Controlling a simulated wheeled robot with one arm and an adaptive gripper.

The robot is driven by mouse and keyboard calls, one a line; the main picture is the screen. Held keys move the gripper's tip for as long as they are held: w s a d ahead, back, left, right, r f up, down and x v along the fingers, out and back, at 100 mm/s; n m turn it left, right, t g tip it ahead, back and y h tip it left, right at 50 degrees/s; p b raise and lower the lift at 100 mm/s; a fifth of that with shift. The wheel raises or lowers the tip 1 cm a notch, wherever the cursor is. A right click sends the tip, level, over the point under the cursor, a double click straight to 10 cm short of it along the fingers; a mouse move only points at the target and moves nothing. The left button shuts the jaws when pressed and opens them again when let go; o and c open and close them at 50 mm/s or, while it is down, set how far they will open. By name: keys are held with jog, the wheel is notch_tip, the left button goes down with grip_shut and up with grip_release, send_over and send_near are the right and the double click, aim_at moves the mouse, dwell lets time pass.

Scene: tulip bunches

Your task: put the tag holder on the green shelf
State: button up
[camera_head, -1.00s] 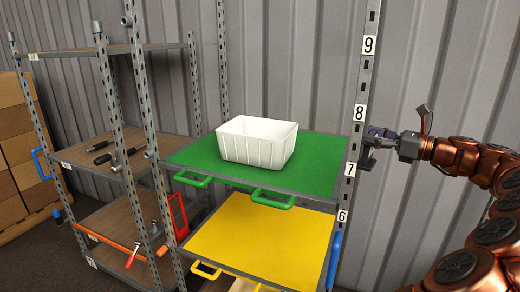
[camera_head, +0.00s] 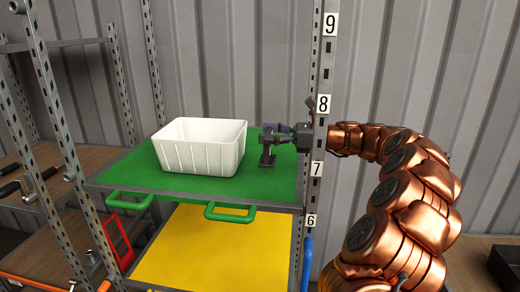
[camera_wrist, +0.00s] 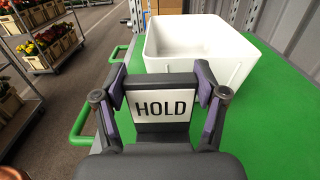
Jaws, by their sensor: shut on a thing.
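The tag holder (camera_wrist: 162,108) is a dark stand with a white plate reading HOLD. My gripper (camera_wrist: 160,95) is shut on it, with a finger on each side. In the head view my gripper (camera_head: 272,138) reaches in from the right past the numbered post, and the dark tag holder (camera_head: 267,158) hangs below its fingers. It is over the right part of the green shelf (camera_head: 215,188). The frames do not show clearly whether its base touches the surface. The green shelf also fills much of the wrist view (camera_wrist: 265,140).
A white bin (camera_head: 200,147) stands on the green shelf, left of the tag holder; it is just beyond it in the wrist view (camera_wrist: 200,45). The numbered post (camera_head: 318,120) is close to my arm. A yellow shelf (camera_head: 215,250) lies below. Green shelf is clear in front of the bin.

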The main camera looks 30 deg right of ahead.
aim_at(270, 150)
jog(key=shift+f+p, duration=0.3)
jog(key=shift+f, duration=2.2)
jog(key=shift+f, duration=0.15)
jog(key=o, duration=1.6)
jog(key=shift+s, duration=0.1)
jog(key=b+v, duration=0.2)
jog(key=v, duration=1)
